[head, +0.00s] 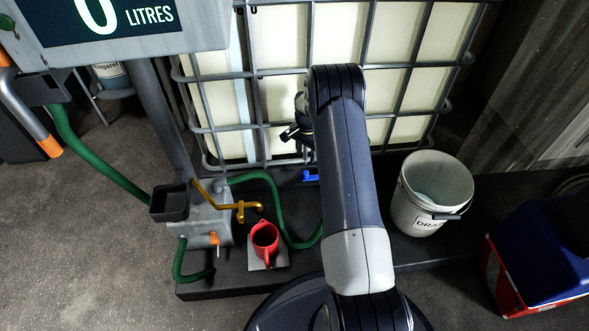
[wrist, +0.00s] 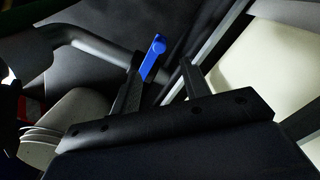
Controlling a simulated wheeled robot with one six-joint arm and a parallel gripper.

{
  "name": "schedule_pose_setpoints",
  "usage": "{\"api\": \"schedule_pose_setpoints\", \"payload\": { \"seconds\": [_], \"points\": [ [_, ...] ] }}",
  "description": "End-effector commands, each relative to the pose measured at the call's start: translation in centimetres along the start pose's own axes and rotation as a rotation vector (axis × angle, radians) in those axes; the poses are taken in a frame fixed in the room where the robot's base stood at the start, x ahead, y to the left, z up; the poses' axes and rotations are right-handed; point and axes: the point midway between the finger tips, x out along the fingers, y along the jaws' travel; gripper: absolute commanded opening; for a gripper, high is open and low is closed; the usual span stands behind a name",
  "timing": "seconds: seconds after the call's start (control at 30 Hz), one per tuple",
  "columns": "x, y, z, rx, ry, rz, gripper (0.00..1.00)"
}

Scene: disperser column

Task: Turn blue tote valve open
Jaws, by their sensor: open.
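The blue valve handle (head: 310,175) sits low at the front of the caged white tote (head: 275,110), just left of my arm in the head view. In the wrist view the blue handle (wrist: 153,57) stands tilted, its lower end showing between my two fingers, nearer the left one. My gripper (wrist: 160,80) is open, with a finger on each side of the handle's lower part. I cannot tell whether either finger touches it. In the head view my gripper (head: 291,132) is partly hidden by my arm. The valve body is mostly hidden.
A green hose (head: 277,205) runs along the dark platform. A red jug (head: 265,238) stands below a yellow tap lever (head: 240,207). A white drain bucket (head: 408,215) stands right of my arm. A blue and red box (head: 520,265) is at the far right.

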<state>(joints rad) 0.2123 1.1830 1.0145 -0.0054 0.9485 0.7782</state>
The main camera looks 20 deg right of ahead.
Motion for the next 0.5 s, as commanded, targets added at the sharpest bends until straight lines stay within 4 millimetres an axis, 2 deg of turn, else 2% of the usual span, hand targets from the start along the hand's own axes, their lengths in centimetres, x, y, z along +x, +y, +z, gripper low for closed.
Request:
{"api": "schedule_pose_setpoints", "payload": {
  "seconds": [0.03,0.3,0.5],
  "points": [
    [1.2,0.1,0.1,0.000,-0.002,0.002,0.43],
    [6.5,0.1,0.1,-0.001,-0.002,0.003,0.43],
    [9.0,0.0,0.0,-0.002,0.000,0.000,0.43]
  ]
}}
